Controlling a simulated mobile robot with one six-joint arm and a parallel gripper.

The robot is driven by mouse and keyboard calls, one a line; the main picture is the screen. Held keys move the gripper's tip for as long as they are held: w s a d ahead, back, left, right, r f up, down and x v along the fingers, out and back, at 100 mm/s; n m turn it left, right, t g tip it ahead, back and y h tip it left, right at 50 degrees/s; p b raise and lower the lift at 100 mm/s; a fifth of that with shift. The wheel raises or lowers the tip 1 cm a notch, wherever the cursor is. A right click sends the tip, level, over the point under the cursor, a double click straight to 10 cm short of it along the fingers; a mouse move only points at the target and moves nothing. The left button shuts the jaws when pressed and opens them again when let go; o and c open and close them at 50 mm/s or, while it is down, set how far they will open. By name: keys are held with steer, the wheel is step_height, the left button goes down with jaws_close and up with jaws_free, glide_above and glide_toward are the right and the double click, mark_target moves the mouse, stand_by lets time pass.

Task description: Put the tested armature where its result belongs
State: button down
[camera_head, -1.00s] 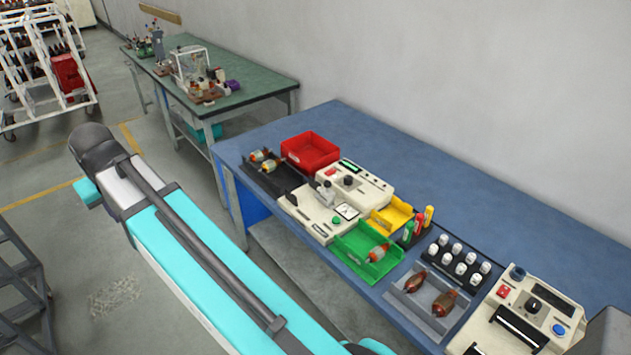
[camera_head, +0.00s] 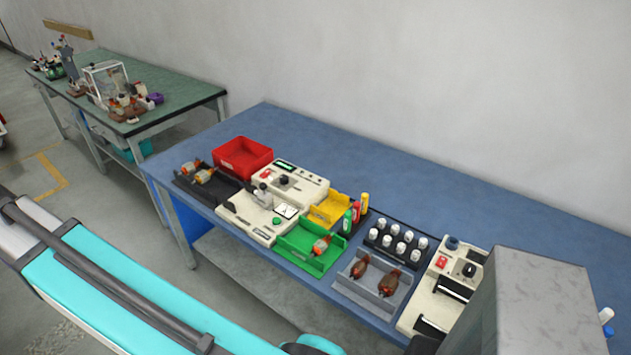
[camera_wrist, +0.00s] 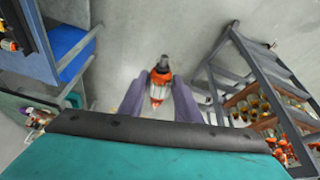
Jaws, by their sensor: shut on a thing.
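In the wrist view my gripper (camera_wrist: 160,92) is shut on an armature (camera_wrist: 159,88) with an orange-red and white body and a dark shaft end. It is held over the grey floor, away from the bench. The head view does not show my gripper. On the blue bench there, a red bin (camera_head: 243,150) looks empty, a yellow bin (camera_head: 328,208) shows no armature, and a green bin (camera_head: 296,249) holds one armature (camera_head: 321,245). A tester (camera_head: 262,216) with a small display stands between the dark tray and the green bin. Any test result on it is too small to read.
A dark tray (camera_head: 207,193) holds armatures at the bench's left. A grey tray (camera_head: 376,301) holds two brown armatures, near white-capped bottles (camera_head: 398,240). A grey block covers the right side. The wrist view shows a rack (camera_wrist: 228,80) with parts at right.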

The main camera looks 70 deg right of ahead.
steer(key=s+d+f+m+g+h+p, duration=0.15)
steer(key=s+d+m, duration=0.25)
steer(key=d, duration=1)
steer(key=s+d+f+m+h, duration=0.1)
steer(key=s+d+f+m, duration=0.2)
steer(key=d, duration=1.1)
steer(key=s+d+f+m+g+h+p, duration=0.1)
steer(key=s+d+f+m, duration=0.25)
steer(key=d, duration=1.05)
steer(key=s+d+f+m+g, duration=0.1)
steer(key=s+d+f+m, duration=0.1)
steer(key=s+d, duration=0.6)
steer(key=s+d+f+m+g+p, duration=0.1)
steer(key=s+d+m, duration=0.3)
steer(key=s+d, duration=0.4)
steer(key=s+d+f+m+g+p, duration=0.1)
steer(key=s+d+f+m+g, duration=0.1)
steer(key=s+d, duration=0.7)
steer(key=s+f+m, duration=0.1)
steer(key=s+m, duration=0.1)
steer(key=s, duration=0.6)
steer(key=shift+s+f, duration=0.15)
steer(key=shift+s, duration=0.05)
steer(key=shift+f, duration=0.1)
steer(key=shift+f+b, duration=2.5)
steer(key=shift+f, duration=1.8)
steer(key=shift+a, duration=0.15)
